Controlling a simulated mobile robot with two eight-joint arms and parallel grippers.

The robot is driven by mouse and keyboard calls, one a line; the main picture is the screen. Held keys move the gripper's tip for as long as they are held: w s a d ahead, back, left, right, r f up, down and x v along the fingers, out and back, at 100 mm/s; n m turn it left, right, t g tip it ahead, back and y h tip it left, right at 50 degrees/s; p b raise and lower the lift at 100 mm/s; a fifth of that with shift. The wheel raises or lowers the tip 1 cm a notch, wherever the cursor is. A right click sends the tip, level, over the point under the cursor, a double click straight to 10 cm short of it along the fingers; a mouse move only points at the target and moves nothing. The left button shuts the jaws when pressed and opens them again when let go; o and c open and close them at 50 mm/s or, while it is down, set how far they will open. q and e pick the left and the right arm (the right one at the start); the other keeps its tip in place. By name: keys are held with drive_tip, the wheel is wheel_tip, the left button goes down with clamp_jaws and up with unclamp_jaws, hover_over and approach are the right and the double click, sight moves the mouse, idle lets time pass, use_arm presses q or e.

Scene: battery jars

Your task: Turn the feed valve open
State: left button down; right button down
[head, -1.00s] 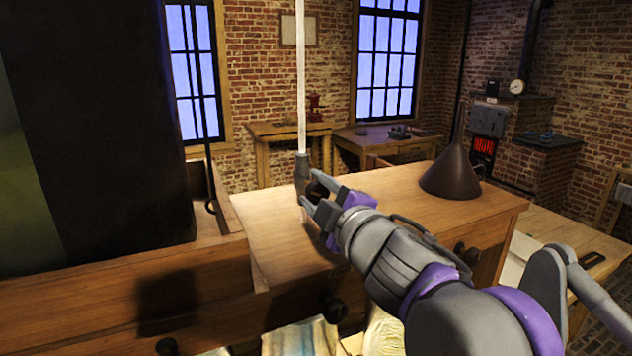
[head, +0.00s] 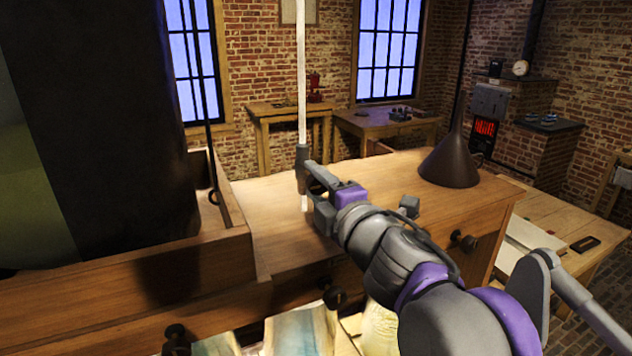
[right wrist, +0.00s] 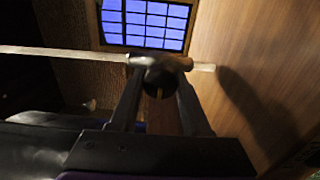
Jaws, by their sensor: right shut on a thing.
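The feed valve is a dark grey fitting (head: 302,160) on a thin, upright, pale glass tube (head: 301,70) above the wooden cabinet top. My right gripper (head: 316,187) reaches in from the lower right and is shut on the valve's handle. In the right wrist view, the valve body (right wrist: 178,63) lies across the tube, and the round dark handle (right wrist: 160,80) sits between the two fingers. The fingers partly hide the handle in the head view. My left gripper is not in view.
A dark funnel (head: 449,165) stands on the cabinet top (head: 270,215), right of my right gripper. A large dark block (head: 110,120) fills the left, behind a wooden rim. Drawer knobs (head: 334,298) stick out in front. Cloths hang below.

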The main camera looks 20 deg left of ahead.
drive_tip(key=shift+c, duration=2)
unclamp_jaws()
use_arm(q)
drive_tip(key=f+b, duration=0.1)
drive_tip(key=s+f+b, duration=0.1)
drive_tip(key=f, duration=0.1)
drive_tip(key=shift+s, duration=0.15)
use_arm(e)
drive_tip(key=v, duration=1)
drive_tip(key=shift+s+d, duration=0.25)
drive_tip(key=shift+d, duration=0.1)
